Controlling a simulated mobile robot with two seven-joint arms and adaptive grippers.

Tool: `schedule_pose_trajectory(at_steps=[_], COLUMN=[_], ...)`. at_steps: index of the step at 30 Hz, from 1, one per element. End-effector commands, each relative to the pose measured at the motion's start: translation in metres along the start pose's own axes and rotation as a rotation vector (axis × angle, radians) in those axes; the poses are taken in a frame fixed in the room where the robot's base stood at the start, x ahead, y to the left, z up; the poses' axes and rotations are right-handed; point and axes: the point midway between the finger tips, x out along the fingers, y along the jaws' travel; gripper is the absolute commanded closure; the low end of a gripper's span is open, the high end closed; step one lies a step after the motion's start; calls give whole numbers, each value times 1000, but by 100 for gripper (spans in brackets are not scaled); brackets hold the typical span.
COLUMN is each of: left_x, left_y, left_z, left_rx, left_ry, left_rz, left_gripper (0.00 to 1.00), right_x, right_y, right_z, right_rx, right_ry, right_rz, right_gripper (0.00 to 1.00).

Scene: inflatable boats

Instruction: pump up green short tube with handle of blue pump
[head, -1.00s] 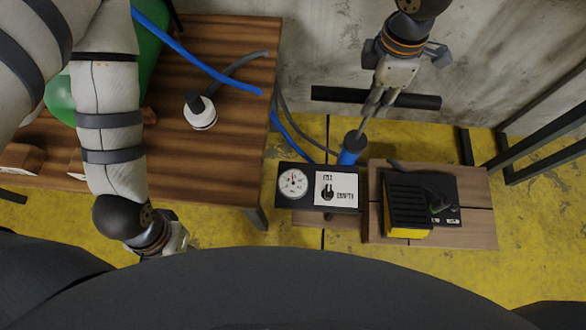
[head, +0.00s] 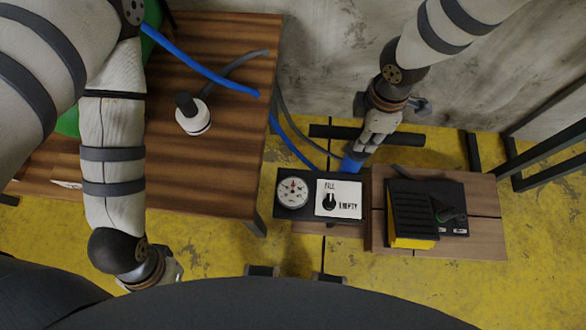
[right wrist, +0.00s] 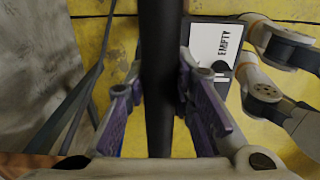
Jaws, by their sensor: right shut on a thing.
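The blue pump (head: 351,164) stands behind the gauge box, with its black bar handle (head: 325,131) crosswise above it. My right gripper (head: 364,143) is shut on the handle near its middle, low over the blue body. In the right wrist view the handle (right wrist: 160,70) runs between the purple finger pads. The green tube (head: 68,122) shows only in part at the upper left, mostly hidden by my left arm. My left gripper (head: 166,272) is partly visible low at the left, away from these things; its jaws cannot be made out.
A wooden table (head: 225,65) at the left carries a white and black nozzle piece (head: 193,118) and a blue hose (head: 205,72). The gauge box (head: 292,192) has a FILL/EMPTY dial. A black and yellow unit (head: 412,213) sits on a wooden pallet (head: 485,235). Yellow floor is open around it.

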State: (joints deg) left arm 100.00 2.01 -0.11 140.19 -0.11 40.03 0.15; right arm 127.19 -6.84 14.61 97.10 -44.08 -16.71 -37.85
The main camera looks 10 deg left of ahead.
Motion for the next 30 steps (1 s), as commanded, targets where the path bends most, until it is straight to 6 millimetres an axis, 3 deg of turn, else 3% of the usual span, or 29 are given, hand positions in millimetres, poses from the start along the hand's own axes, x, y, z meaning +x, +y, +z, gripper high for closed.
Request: schedule_pose_trajectory(at_steps=[8,30], left_x=[-6,-66], left_y=[0,2], left_z=[-3,-34], left_rx=[0,1], left_ry=[15,189], left_rz=[1,7], left_gripper=[46,46], right_x=[-12,-138], right_y=[2,5], right_z=[0,0], right_rx=[1,1], right_ry=[-1,-1], right_rz=[8,24], right_gripper=[100,100])
